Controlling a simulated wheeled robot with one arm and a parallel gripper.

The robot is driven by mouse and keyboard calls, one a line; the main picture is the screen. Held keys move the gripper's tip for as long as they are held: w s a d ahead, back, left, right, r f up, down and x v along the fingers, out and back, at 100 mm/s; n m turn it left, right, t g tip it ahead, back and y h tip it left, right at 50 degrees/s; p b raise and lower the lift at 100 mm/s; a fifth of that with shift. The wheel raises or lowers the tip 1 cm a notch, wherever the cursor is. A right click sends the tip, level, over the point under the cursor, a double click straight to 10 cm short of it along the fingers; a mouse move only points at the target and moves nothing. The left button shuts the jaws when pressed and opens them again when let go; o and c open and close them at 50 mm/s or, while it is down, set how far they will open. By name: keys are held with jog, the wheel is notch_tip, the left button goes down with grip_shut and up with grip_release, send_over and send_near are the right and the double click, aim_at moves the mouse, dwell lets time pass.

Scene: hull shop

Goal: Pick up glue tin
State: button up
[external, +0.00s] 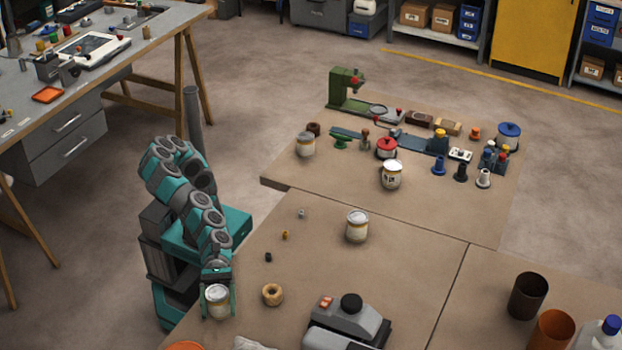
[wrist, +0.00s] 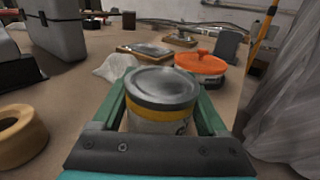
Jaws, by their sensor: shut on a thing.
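A tin with a grey lid, a yellow band and a pale body, which I take to be the glue tin (external: 217,301), is at the near left edge of the table. My gripper (external: 218,296) is around it with one finger on each side. In the wrist view the tin (wrist: 162,98) sits between the green fingers of my gripper (wrist: 165,110), and the gripper is shut on it. The tin looks upright. Its underside is hidden, so I cannot tell whether it touches the table. Similar tins stand at the table's middle (external: 357,226) and farther back (external: 306,144).
A tan ring (external: 273,295) lies close right of the tin. A grey machine with a black knob (external: 348,322) stands farther right. In the wrist view, an orange lidded pot (wrist: 200,66) and a crumpled white cloth (wrist: 115,67) lie beyond the tin. The table centre is mostly clear.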

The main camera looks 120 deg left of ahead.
aim_at(216, 300)
grip_shut()
jog(key=shift+r, duration=0.15)
jog(key=shift+r, duration=0.5)
jog(key=shift+s+a+r, duration=0.1)
jog(key=shift+s+r, duration=0.1)
jog(key=shift+r, duration=0.4)
jog(key=shift+s+a+r, duration=0.1)
jog(key=shift+s+r, duration=0.05)
jog(key=shift+r, duration=0.4)
jog(key=s+b+v, duration=0.1)
jog(key=v, duration=0.6)
jog(key=d+r+b+v, duration=0.1)
jog(key=v, duration=0.7)
jog(key=shift+s+r+b, duration=0.25)
jog(key=shift+s+b, duration=0.1)
jog(key=shift+s, duration=0.1)
